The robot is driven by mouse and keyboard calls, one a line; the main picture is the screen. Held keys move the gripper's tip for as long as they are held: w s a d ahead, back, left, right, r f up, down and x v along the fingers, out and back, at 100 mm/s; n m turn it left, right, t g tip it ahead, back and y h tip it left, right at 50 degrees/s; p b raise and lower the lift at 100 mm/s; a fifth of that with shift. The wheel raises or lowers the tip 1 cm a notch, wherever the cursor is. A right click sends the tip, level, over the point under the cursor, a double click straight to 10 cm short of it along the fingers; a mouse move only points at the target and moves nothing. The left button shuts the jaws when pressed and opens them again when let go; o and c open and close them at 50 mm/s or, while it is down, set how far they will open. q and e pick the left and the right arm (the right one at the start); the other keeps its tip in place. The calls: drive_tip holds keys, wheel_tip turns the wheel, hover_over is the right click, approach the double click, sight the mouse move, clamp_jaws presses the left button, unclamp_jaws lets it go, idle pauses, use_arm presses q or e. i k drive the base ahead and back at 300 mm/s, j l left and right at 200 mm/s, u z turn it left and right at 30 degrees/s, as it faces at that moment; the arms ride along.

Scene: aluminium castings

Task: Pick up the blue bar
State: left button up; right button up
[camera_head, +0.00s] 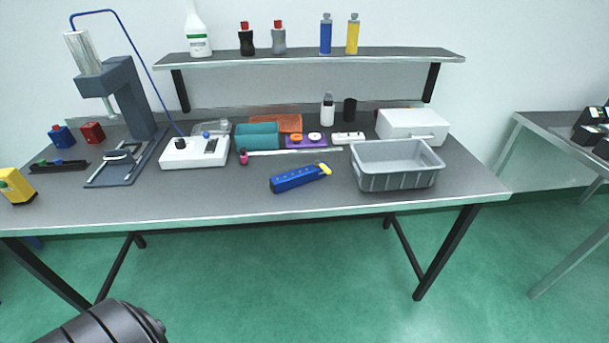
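The blue bar (294,179) lies on the grey workbench (230,199) near its front edge, slightly right of the middle. It is tilted a little, its right end higher in the picture, and has a yellow tip at that end. Small marks show along its side. Nothing touches it. Neither of my grippers is in view. Only a dark rounded part, likely of my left arm, shows at the bottom left, below the bench and well away from the bar.
A grey bin (397,181) stands just right of the bar. Behind it are a teal tray (257,142), a purple holder (305,142) and a white power strip (347,138). A white device (194,153) and a press (128,95) stand left. A shelf (310,56) holds bottles above.

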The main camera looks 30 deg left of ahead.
sight(285, 181)
drive_tip(key=i+u, duration=0.25)
drive_tip(key=u, duration=0.15)
drive_tip(key=i+u, duration=0.25)
drive_tip(key=u, duration=0.2)
drive_tip(key=i+u, duration=0.25)
drive_tip(key=u, duration=0.15)
